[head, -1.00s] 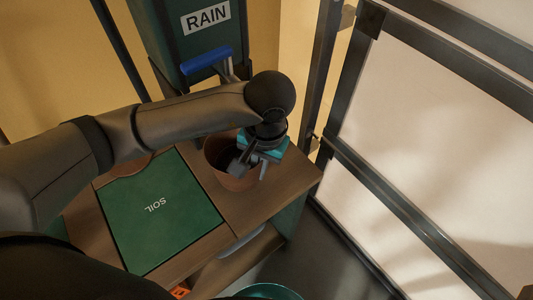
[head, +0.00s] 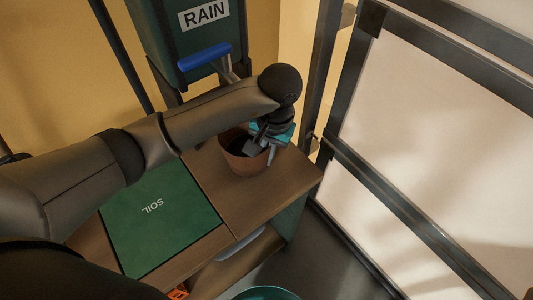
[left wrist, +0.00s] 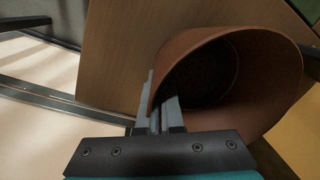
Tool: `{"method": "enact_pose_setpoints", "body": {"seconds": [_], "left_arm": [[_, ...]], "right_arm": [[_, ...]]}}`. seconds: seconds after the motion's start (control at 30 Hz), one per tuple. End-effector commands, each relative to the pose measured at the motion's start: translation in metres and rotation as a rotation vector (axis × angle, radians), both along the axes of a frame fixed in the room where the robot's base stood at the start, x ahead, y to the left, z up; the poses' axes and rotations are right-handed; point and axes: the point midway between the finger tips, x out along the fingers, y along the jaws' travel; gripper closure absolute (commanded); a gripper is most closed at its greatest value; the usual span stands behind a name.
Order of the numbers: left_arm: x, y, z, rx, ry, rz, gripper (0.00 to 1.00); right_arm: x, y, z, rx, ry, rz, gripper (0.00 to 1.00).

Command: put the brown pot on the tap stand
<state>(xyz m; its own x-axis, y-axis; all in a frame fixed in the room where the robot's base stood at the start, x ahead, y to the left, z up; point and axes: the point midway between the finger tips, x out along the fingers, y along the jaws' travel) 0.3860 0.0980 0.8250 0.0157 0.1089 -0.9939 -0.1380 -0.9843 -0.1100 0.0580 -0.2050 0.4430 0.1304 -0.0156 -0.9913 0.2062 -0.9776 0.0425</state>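The brown pot (head: 243,160) is at the back right of the wooden bench, with its open mouth facing up; I cannot tell whether its base touches the wood. My left gripper (head: 262,146) is shut on the pot's near right rim. In the left wrist view the pot (left wrist: 275,110) fills the right side, and the fingers of the gripper (left wrist: 160,118) pinch its wall, one inside and one outside. A blue tap lever (head: 204,57) sits on the rain tank behind. I cannot make out a separate tap stand. My right gripper is not in view.
The green RAIN tank (head: 185,40) stands behind the bench (head: 262,195). A green SOIL lid (head: 160,220) covers the bench's left part. A dark-framed pale panel (head: 440,140) stands at the right. A teal round rim (head: 268,292) shows at the bottom.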

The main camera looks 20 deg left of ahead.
Motion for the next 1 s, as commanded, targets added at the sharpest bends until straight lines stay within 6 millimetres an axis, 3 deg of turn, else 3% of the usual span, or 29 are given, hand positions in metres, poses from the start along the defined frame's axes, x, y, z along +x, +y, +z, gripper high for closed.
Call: {"method": "enact_pose_setpoints", "body": {"seconds": [0.17, 0.47, 0.8, 1.0], "left_arm": [[0.001, 0.000, -0.002, 0.001, -0.002, 0.001, 1.00], [0.000, 0.000, -0.002, 0.000, 0.000, 0.001, 0.67], [0.000, 0.000, 0.001, 0.000, 0.001, 0.000, 0.67], [0.000, -0.002, 0.026, 0.002, -0.003, -0.001, 0.67]], "right_arm": [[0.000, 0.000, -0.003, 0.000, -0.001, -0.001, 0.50], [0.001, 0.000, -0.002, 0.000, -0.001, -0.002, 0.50], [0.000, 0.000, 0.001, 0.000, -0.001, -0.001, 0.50], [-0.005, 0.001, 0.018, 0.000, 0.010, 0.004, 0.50]]}}
